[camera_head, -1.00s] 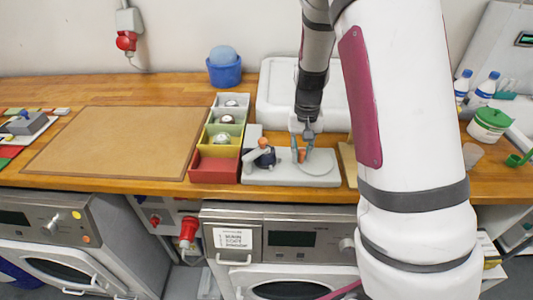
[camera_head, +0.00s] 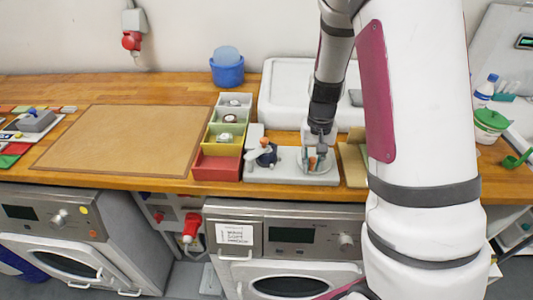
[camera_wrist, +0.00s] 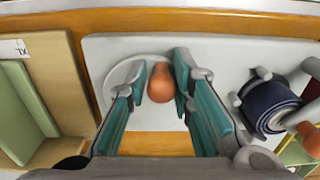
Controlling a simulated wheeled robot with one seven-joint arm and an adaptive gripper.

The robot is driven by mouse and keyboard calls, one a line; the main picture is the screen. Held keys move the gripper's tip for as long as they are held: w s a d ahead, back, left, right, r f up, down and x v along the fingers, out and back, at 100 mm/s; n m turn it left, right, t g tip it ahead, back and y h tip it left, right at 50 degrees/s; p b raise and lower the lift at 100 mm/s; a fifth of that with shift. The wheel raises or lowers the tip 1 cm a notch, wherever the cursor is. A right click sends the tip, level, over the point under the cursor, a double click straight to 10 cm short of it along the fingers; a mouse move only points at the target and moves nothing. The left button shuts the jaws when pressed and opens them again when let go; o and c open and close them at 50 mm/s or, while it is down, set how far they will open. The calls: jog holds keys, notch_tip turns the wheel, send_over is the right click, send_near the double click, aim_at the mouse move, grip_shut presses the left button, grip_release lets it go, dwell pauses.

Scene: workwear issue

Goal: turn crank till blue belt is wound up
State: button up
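The dark blue belt is rolled on a spool (camera_head: 267,157) at the left of a grey base plate (camera_head: 290,177). In the wrist view the rolled belt (camera_wrist: 268,106) is at the right, with a second orange knob (camera_wrist: 308,138) beside it. My gripper (camera_head: 313,160) is low over the right part of the plate. An orange crank knob (camera_wrist: 161,82) stands between its two teal fingers, nearer the right one, with a narrow gap at the left. The fingers are apart around it. The round crank disc (camera_wrist: 112,80) is partly hidden by the left finger.
A row of colored bins (camera_head: 218,165) stands left of the plate. A tan board or box (camera_head: 353,165) is close at its right. A white tub (camera_head: 285,90) stands behind. A brown mat (camera_head: 125,140) lies clear on the left of the wooden counter (camera_head: 100,90).

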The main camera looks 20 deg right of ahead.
jog(key=shift+o, duration=0.8)
jog(key=shift+r+p, duration=1.9)
jog(key=shift+r, duration=2.1)
